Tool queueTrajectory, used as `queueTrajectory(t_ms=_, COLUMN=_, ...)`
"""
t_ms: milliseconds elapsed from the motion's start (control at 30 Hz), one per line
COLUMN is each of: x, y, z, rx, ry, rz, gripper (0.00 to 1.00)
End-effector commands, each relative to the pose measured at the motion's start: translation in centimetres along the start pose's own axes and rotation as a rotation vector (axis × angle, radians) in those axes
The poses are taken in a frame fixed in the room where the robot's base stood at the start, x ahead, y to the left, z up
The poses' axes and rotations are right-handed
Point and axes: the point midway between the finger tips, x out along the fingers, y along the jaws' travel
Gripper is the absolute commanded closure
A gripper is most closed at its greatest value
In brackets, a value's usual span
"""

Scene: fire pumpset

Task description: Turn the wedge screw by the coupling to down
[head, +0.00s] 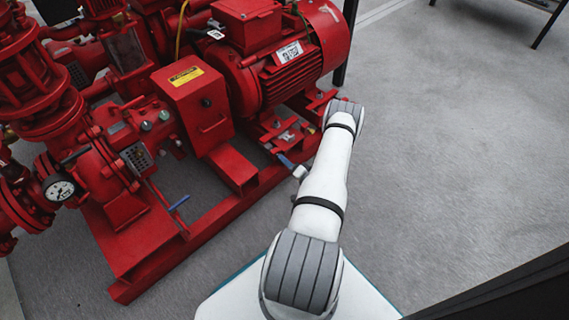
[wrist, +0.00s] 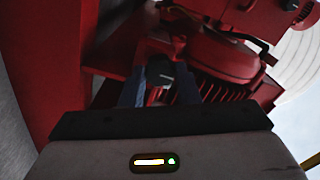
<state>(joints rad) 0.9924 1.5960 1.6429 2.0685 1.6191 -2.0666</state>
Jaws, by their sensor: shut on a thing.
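My gripper (wrist: 160,88) shows in the wrist view, with its two blue-grey fingers reaching up from the dark palm. The fingers are shut on a small dark piece, the wedge screw (wrist: 160,69), with red metal right behind it. The fingers hide its sides, and I cannot tell which way it is turned. In the head view my arm reaches to the right side of the red pumpset (head: 230,190), near the motor's feet. I cannot make out the gripped screw there.
The red motor (head: 300,60) stands above the base frame, with a red box (head: 195,105) bearing a yellow label to its left. A blue-handled lever (head: 180,202) sticks out over the frame. A pressure gauge (head: 60,188) is at the far left.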

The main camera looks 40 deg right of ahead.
Motion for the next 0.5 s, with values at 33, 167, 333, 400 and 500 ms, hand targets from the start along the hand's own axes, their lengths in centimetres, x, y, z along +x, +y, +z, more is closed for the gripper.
queueTrajectory(t_ms=33, x=0.1, y=-0.11, z=0.53, rx=0.004, ry=-0.012, rz=-0.003, gripper=0.94)
queueTrajectory(t_ms=167, x=0.09, y=-0.1, z=0.56, rx=0.005, ry=-0.013, rz=-0.003, gripper=0.94)
queueTrajectory(t_ms=333, x=0.05, y=-0.05, z=0.48, rx=0.005, ry=-0.01, rz=-0.001, gripper=0.61)
queueTrajectory(t_ms=400, x=0.03, y=-0.03, z=0.39, rx=0.004, ry=-0.008, rz=-0.001, gripper=0.56)
queueTrajectory(t_ms=500, x=0.02, y=-0.02, z=0.3, rx=0.004, ry=-0.006, rz=0.0, gripper=0.49)
